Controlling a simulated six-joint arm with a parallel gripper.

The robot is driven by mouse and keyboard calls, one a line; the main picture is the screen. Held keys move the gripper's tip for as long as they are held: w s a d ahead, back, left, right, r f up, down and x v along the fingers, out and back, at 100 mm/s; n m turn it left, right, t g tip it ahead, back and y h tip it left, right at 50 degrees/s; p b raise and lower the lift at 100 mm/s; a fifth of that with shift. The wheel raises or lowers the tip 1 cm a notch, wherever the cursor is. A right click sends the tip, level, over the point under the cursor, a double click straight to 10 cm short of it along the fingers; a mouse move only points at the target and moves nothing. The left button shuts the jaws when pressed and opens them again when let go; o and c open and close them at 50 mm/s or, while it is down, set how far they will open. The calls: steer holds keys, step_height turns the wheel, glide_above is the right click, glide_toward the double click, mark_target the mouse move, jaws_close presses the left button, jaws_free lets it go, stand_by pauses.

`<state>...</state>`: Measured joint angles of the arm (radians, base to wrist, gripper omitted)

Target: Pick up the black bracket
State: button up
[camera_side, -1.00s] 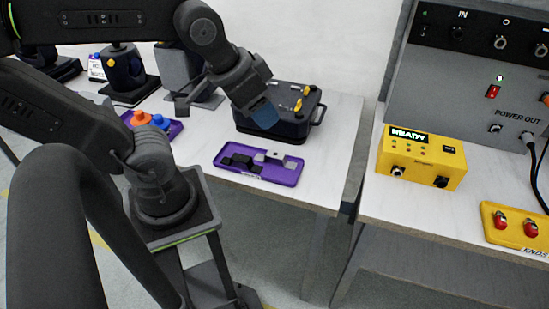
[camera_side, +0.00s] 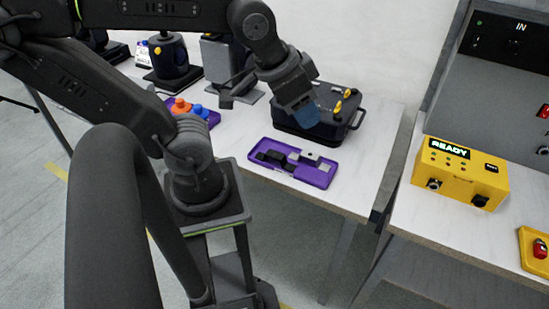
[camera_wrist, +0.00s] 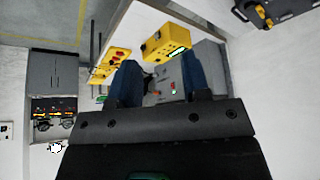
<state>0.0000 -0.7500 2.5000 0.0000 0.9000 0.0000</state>
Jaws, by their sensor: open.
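The black bracket (camera_side: 271,157) lies in the left part of a purple tray (camera_side: 318,181) on the white table in the side view. A grey bracket (camera_side: 310,159) lies to its right in the same tray. My gripper (camera_side: 306,116) is above and behind the tray, in front of the dark case, apart from both brackets. Its blue fingers also show in the wrist view (camera_wrist: 157,88), spread apart with nothing between them. The wrist view does not show the bracket or tray.
A dark case with yellow latches (camera_side: 349,118) stands behind the tray. Another purple tray with orange and blue pieces (camera_side: 190,110) is at left. A yellow READY box (camera_side: 460,173) is on the right-hand table. The table front of the case is clear around the tray.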

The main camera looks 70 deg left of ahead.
steer(key=o, duration=1)
steer(key=shift+o, duration=0.2)
steer(key=n+g, duration=0.6)
steer(key=n, duration=0.3)
glide_above(275, 154)
step_height(275, 154, down, 24)
steer(key=shift+s+a+f, duration=0.15)
steer(key=shift+d+f, duration=0.2)
steer(key=shift+f, duration=2.45)
